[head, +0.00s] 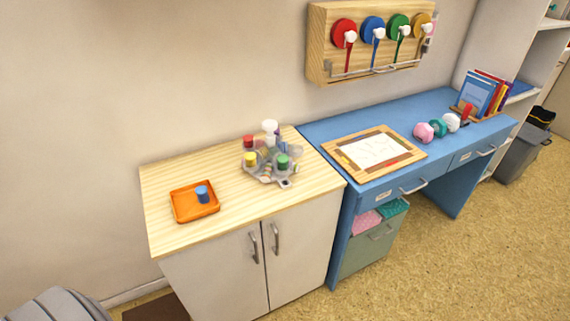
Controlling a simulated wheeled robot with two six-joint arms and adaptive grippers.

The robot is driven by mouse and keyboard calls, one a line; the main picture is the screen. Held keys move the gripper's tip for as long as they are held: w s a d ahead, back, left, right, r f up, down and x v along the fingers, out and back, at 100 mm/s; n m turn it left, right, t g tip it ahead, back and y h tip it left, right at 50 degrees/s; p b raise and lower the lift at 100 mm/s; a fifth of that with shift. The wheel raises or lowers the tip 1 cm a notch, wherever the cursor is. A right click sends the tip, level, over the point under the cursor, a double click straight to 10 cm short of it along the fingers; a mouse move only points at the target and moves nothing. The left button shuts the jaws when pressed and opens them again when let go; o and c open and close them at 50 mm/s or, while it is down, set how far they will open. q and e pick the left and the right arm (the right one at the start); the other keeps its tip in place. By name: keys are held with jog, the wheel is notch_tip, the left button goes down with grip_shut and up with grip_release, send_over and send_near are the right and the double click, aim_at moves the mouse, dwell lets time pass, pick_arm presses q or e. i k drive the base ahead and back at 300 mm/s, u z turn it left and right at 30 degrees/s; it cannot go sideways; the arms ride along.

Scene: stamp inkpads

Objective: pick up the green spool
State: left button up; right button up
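A small green cylinder (283,161), which looks like a green spool, stands at the front right of a clear holder (263,175) on the wooden cabinet top. A yellow one (250,159), a red one (248,141) and a white-topped item (269,127) are in or beside the same holder. A green disc (398,24) with a white knob and a hanging green strip is on the wall rack. I cannot tell for sure which is called the spool. Neither of my grippers is in view.
An orange tray (180,212) with a blue cylinder (202,194) sits left on the wooden cabinet top (235,212). The blue desk (330,127) adjoins at right, holding a framed board (348,152). The wooden rack (318,50) hangs above. The cabinet's front is clear.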

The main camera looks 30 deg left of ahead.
aim_at(283, 160)
jog(key=z, duration=1.2)
jog(key=i, duration=1.9)
jog(key=u, duration=2.4)
